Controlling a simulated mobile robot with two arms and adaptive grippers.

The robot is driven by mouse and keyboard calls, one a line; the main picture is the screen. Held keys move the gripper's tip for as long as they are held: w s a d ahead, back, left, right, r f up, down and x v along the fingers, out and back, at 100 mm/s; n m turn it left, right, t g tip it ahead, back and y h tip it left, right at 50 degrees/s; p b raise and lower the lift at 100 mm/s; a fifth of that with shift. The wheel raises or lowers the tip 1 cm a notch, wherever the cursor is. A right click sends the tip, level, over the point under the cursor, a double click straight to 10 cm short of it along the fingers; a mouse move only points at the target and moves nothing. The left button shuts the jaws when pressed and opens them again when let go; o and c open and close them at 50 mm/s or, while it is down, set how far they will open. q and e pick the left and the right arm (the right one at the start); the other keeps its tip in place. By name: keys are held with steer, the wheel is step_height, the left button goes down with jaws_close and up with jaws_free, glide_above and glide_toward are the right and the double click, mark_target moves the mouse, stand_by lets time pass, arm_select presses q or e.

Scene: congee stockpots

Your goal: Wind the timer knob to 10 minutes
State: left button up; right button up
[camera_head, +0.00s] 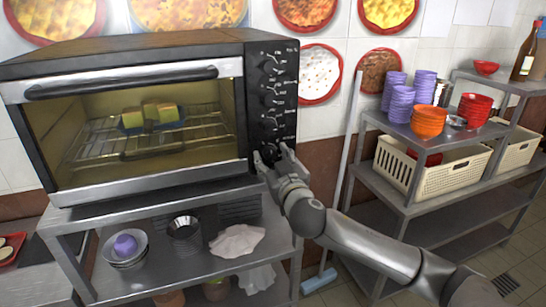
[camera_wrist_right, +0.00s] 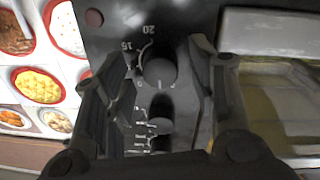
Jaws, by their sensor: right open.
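The black toaster oven (camera_head: 150,110) stands on the metal shelf, with a column of knobs on its right-hand panel (camera_head: 272,100). The timer knob (camera_wrist_right: 160,72) shows in the right wrist view, round and dark, with a scale around it where 15 and 20 can be read. A small pale mark shows at its lower edge there; its exact setting is unclear. My right gripper (camera_head: 268,156) is at the panel's bottom and hides the knob in the head view. It is open, with one finger on each side of the knob; contact cannot be told. My left gripper is not in view.
Another knob (camera_wrist_right: 160,118) lies just below the timer knob in the wrist view. The oven door (camera_head: 130,130) is shut, with food visible inside on a rack. Right of the oven, a metal rack (camera_head: 440,195) holds stacked bowls and a cream basket (camera_head: 425,170).

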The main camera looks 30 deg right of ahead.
steer(key=c, duration=1)
